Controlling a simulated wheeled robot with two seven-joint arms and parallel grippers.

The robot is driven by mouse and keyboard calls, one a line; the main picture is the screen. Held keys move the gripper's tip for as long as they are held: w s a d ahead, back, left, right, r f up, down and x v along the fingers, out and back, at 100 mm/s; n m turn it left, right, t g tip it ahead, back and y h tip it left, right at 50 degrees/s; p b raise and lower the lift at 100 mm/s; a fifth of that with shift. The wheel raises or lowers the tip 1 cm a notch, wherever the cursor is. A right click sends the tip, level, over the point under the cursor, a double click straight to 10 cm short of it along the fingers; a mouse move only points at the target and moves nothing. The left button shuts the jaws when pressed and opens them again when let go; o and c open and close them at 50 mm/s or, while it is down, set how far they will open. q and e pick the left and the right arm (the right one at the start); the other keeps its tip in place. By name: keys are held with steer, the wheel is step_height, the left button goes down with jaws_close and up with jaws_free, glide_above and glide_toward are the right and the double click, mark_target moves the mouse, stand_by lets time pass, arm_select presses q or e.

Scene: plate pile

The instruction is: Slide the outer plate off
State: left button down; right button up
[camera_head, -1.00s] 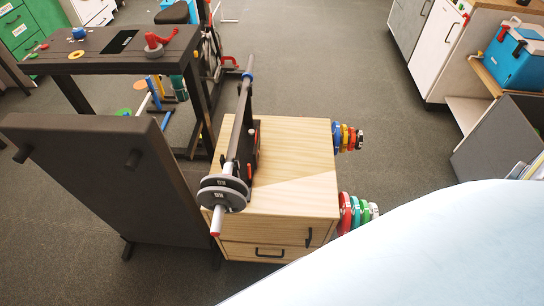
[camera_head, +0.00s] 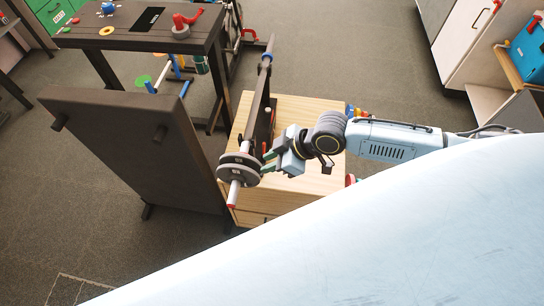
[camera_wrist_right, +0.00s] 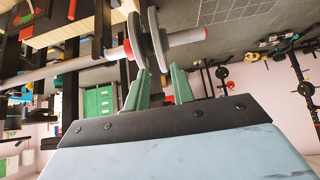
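Two grey weight plates sit side by side on the near end of a barbell (camera_head: 234,192) with a red tip. The outer plate (camera_head: 238,174) is the one nearer that tip; in the right wrist view the outer plate (camera_wrist_right: 157,40) stands a small gap from the inner plate (camera_wrist_right: 135,42). My right gripper (camera_head: 266,160) is beside the plates, on their right. In the right wrist view its green fingers (camera_wrist_right: 160,70) are apart, with the tips at the lower rims of the plates. I cannot tell whether they touch. My left gripper is out of view.
The barbell rests on a dark stand on a wooden cabinet (camera_head: 300,110). A dark upright panel (camera_head: 130,140) stands close on the left. A dark table (camera_head: 115,38) with small items is behind. Coloured plates at the cabinet's right are mostly hidden by my arm.

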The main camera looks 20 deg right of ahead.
mark_target(250, 170)
steer(key=b+x, duration=0.5)
steer(key=x, duration=0.1)
steer(key=shift+f, duration=0.15)
steer(key=shift+b+x, duration=0.85)
steer(key=shift+x, duration=0.9)
steer(key=shift+a, duration=0.1)
steer(key=shift+c, duration=0.4)
jaws_close()
steer(key=shift+w+r, duration=0.15)
steer(key=shift+r, duration=0.05)
steer(key=shift+a, duration=0.1)
